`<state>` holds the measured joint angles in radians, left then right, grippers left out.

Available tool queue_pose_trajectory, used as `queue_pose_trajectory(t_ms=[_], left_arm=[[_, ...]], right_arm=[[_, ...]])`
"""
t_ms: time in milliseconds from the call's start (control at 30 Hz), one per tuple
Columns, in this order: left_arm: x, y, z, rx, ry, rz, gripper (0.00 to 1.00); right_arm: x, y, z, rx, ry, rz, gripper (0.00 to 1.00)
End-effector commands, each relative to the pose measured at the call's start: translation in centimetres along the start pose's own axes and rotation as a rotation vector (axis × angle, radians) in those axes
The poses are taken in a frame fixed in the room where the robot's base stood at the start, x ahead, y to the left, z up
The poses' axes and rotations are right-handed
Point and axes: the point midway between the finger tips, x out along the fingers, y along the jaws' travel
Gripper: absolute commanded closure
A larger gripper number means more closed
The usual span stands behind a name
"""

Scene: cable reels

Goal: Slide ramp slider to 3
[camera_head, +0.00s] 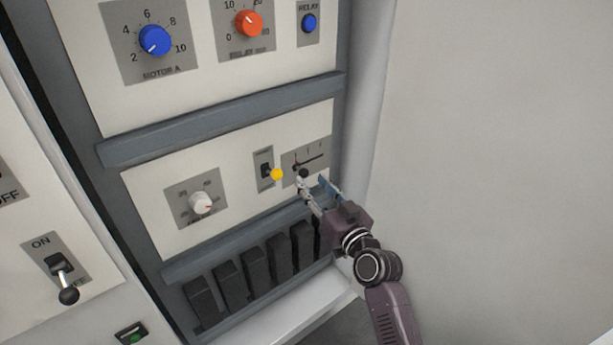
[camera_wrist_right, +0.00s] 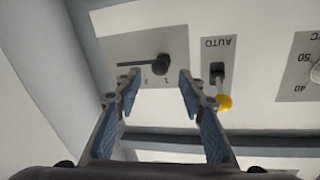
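The ramp slider's black knob (camera_head: 302,173) sits at the left end of a horizontal slot in a grey plate (camera_head: 290,160) on the cabinet's lower white panel. In the right wrist view, which is upside down, the knob (camera_wrist_right: 163,65) is at the right end of the slot, near a mark that looks like 1. My right gripper (camera_head: 313,186) is just below the plate in the head view. In the wrist view its two blue-grey fingers (camera_wrist_right: 158,80) are spread, and the knob appears between and beyond the tips. Contact cannot be told. My left gripper is not in view.
A toggle switch with a yellow tip (camera_head: 277,174) stands out just left of the slider. A white knob (camera_head: 201,203) is farther left. A grey rail (camera_head: 225,120) runs above, and several black breakers (camera_head: 255,271) sit below. The cabinet's side wall (camera_head: 359,110) is at the right.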

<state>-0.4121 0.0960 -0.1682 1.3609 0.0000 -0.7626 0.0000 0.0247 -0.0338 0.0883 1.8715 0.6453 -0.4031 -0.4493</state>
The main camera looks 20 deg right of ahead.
Motion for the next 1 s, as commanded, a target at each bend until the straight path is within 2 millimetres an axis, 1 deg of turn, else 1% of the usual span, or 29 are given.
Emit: queue_pose_trajectory(t_ms=[33,100,300,433,633,667,900,967,1000], left_arm=[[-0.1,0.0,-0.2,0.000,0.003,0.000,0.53],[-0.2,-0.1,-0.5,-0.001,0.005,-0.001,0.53],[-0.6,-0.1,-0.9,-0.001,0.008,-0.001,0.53],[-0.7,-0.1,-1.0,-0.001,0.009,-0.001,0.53],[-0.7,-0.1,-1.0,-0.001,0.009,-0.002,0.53],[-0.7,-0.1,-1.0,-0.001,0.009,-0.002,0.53],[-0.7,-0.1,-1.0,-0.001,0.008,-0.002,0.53],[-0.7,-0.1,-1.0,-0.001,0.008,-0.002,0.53],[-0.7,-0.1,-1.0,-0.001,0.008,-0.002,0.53]], right_arm=[[0.9,0.0,0.0,0.002,0.001,0.000,0.63],[2.0,-0.1,0.0,0.003,0.000,-0.001,0.63],[3.8,0.0,0.1,0.001,-0.002,0.000,0.63],[4.2,0.0,0.2,0.001,-0.003,0.000,0.63],[4.2,0.0,0.2,0.000,-0.003,0.000,0.63],[4.2,0.0,0.2,0.000,-0.003,0.000,0.65],[4.2,0.0,0.2,0.000,-0.003,0.000,0.92],[4.2,0.0,0.2,0.000,-0.003,0.000,0.98],[4.2,0.0,0.2,0.000,-0.003,0.000,1.00]])
